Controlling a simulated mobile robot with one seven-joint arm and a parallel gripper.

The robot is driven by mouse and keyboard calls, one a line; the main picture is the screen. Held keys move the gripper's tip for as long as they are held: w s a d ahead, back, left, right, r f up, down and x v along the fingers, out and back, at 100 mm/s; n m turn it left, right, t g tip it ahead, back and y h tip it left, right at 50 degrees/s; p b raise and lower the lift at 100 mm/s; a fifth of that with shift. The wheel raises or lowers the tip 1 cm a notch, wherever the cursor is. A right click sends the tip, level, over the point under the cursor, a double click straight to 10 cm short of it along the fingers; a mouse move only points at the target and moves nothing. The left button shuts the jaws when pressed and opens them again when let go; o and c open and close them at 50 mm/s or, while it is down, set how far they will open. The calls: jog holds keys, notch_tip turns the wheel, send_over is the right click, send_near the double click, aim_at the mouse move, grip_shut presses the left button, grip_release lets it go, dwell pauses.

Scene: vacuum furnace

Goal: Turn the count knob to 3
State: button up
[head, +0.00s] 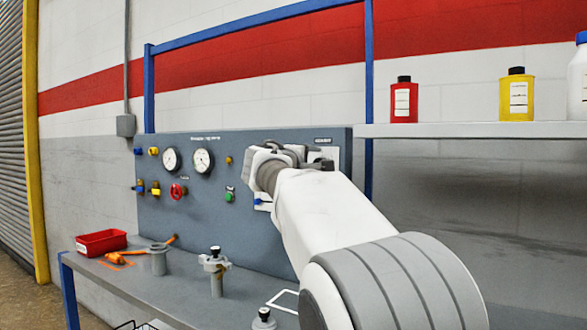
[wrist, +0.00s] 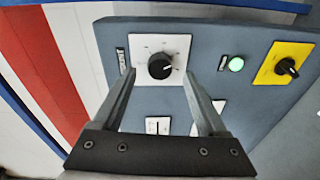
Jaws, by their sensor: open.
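In the wrist view, the black round count knob (wrist: 159,67) sits on a white plate (wrist: 178,45) on the grey panel. Its white pointer line points to the right in the picture; the marks around it are too small to read. My gripper (wrist: 159,74) is open, with one finger on each side of the knob in the picture. I cannot tell whether the fingers touch it. In the head view, my arm reaches to the right part of the panel (head: 250,245) and largely hides that area.
In the wrist view, a green lamp (wrist: 236,64) and a black knob on a yellow plate (wrist: 292,49) are to the right. In the head view, gauges (head: 203,160) and a red knob (head: 177,191) are left of my arm. A shelf (head: 470,130) with bottles is at right.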

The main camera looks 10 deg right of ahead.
jog(key=v, duration=1.4)
jog(key=shift+s, duration=0.15)
jog(key=s+d+f+m+g+y, duration=0.2)
jog(key=s+d+f+g, duration=0.1)
jog(key=s+d+f, duration=0.4)
jog(key=s+d+f+m+g+y, duration=0.1)
jog(key=s+d+f+m+g, duration=0.2)
jog(key=s+d+f, duration=0.45)
jog(key=s+a+f+m+g+y, duration=0.2)
jog(key=s+a+f+m+y, duration=0.1)
jog(key=s+f, duration=0.55)
jog(key=s+a+f+m+g+y, duration=0.1)
jog(key=s+a+f+m+y, duration=0.15)
jog(key=s+f, duration=0.6)
notch_tip(320, 180, up, 27)
jog(key=p, duration=2.8)
jog(key=shift+w+a+m+y, duration=0.1)
jog(key=shift+w+m+y, duration=0.05)
jog(key=shift+m+y, duration=0.1)
